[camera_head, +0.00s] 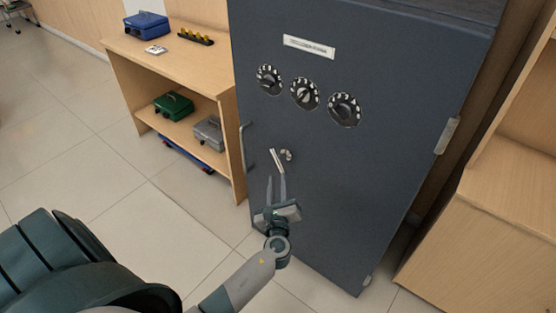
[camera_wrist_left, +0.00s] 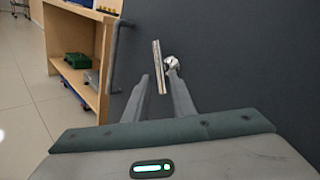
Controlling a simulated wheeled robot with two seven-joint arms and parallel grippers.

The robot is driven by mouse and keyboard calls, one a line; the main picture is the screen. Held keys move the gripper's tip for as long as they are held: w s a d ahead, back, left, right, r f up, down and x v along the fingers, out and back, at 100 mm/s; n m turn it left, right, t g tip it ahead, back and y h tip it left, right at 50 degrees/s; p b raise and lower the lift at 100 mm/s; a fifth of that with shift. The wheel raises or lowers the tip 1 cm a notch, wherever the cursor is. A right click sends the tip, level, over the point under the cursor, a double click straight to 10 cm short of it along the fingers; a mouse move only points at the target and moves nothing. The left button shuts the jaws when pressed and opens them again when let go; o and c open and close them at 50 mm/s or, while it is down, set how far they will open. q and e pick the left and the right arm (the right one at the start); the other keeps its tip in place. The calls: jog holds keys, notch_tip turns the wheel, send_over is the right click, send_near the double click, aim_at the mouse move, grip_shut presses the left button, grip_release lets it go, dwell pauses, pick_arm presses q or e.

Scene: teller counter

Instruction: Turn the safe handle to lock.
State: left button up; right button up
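The dark blue-grey safe (camera_head: 340,190) stands shut in front of me. Its silver handle (camera_head: 277,160) sits low on the door, its lever tilted a little from upright, next to a round silver hub (camera_head: 287,155). My left gripper (camera_head: 276,178) is just below the handle, fingers pointing at the door. In the left wrist view the fingers (camera_wrist_left: 157,92) are apart, and the handle's lever (camera_wrist_left: 158,66) shows between and beyond their tips; I cannot tell whether they touch it. The hub (camera_wrist_left: 172,63) is by the right finger's tip. My right gripper is not in view.
Three dials (camera_head: 305,93) and a label plate (camera_head: 309,47) are on the door above. A vertical pull bar (camera_head: 246,147) is at its left edge. A wooden shelf (camera_head: 190,62) with cash boxes stands left, a wooden cabinet (camera_head: 480,235) right. The floor at left is clear.

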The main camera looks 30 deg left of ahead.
aim_at(278, 163)
pick_arm(q)
jog(key=x, duration=1)
jog(key=shift+r, duration=0.1)
jog(key=shift+s, duration=0.1)
grip_shut()
